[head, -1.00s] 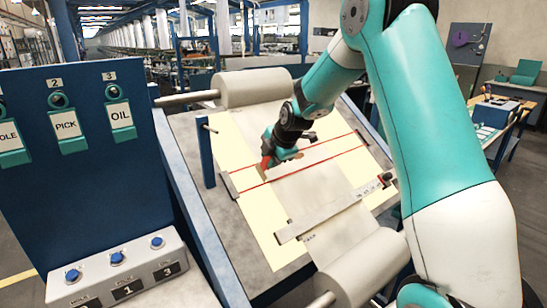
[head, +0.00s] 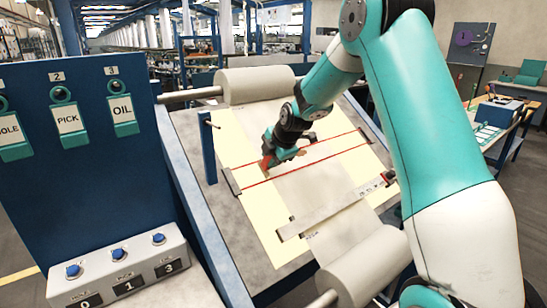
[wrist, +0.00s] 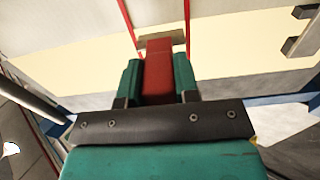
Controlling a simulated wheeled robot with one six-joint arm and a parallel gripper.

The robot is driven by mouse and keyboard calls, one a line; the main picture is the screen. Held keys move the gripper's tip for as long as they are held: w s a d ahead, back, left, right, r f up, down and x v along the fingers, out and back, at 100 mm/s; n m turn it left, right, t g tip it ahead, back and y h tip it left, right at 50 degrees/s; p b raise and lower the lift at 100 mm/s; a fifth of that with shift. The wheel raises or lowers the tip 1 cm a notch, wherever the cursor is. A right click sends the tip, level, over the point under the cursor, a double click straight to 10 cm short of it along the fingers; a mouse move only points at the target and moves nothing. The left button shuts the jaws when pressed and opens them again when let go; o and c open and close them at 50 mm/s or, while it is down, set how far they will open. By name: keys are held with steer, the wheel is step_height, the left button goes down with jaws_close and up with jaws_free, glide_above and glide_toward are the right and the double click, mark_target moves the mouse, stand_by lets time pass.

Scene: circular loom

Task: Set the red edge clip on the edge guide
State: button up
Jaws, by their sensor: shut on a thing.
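The red edge clip (wrist: 157,78) is between the two teal fingers of my gripper (wrist: 157,82) in the wrist view, and the fingers are shut on it. In the head view my gripper (head: 272,153) is low over the cloth, with the red clip (head: 266,162) at its tip near the cloth's left side. A tan-brown plate (wrist: 160,43) shows at the clip's far end; whether it belongs to the clip is unclear. The edge guide cannot be told for certain; a dark bar (head: 230,182) ends the red lines at the left. Contact below the clip is hidden.
Two red lines (head: 318,160) cross the pale cloth. A silver marked bar (head: 332,208) lies across its lower part. Cloth rolls stand above (head: 255,86) and below (head: 362,268). A blue post (head: 208,150) rises left of my gripper. A blue panel (head: 60,180) stands further left.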

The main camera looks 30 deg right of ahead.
steer(key=shift+f, duration=0.15)
steer(key=shift+b+x, duration=0.6)
steer(key=shift+x, duration=0.3)
steer(key=o, duration=1.1)
steer(key=shift+w, duration=0.1)
steer(key=b+v, duration=0.4)
steer(key=v, duration=1.3)
steer(key=shift+d+r, duration=0.1)
steer(key=shift+r, duration=0.15)
